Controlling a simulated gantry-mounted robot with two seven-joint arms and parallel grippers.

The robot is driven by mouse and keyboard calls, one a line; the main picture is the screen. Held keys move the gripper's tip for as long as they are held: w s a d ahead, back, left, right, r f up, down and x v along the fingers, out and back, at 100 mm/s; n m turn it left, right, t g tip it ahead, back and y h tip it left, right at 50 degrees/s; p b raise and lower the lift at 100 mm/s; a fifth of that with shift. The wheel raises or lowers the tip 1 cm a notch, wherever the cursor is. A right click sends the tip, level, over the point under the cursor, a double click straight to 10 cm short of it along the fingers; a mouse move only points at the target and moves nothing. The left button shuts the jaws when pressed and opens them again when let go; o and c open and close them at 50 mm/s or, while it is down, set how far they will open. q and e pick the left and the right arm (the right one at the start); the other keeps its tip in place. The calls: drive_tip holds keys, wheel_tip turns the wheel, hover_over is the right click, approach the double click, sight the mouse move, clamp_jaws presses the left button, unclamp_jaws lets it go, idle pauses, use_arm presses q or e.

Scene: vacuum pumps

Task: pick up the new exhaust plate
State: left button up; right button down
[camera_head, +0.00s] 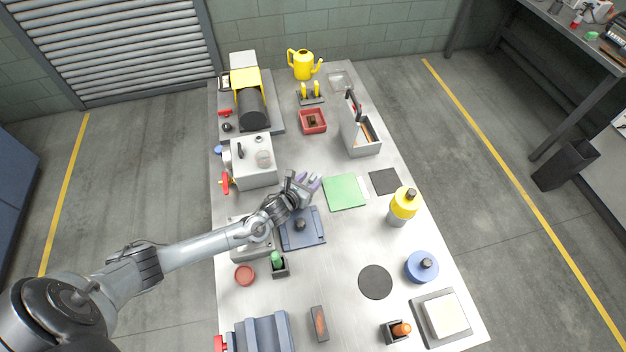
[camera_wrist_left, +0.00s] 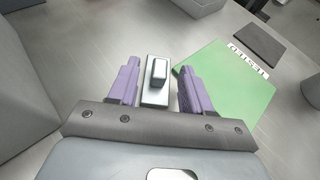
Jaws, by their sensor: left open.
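A small grey rectangular plate with a raised block-shaped grip (camera_wrist_left: 156,85), which looks like the exhaust plate, lies in the left wrist view between the two purple fingers of my left gripper (camera_wrist_left: 157,88). The fingers are open, one on each side, with gaps to the plate. In the head view my left gripper (camera_head: 309,184) hangs over the middle of the table, just left of the green mat (camera_head: 344,192). The gripper hides the small plate there. My right gripper is not in view.
A grey pump box (camera_head: 254,163) stands left of the gripper. A blue-grey plate with a dark knob (camera_head: 303,238) lies just in front of it. A grey open-topped caddy (camera_head: 362,140) stands behind to the right. The green mat bears a white label (camera_wrist_left: 249,61).

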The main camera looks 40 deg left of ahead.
use_arm(q)
clamp_jaws()
idle(0.5)
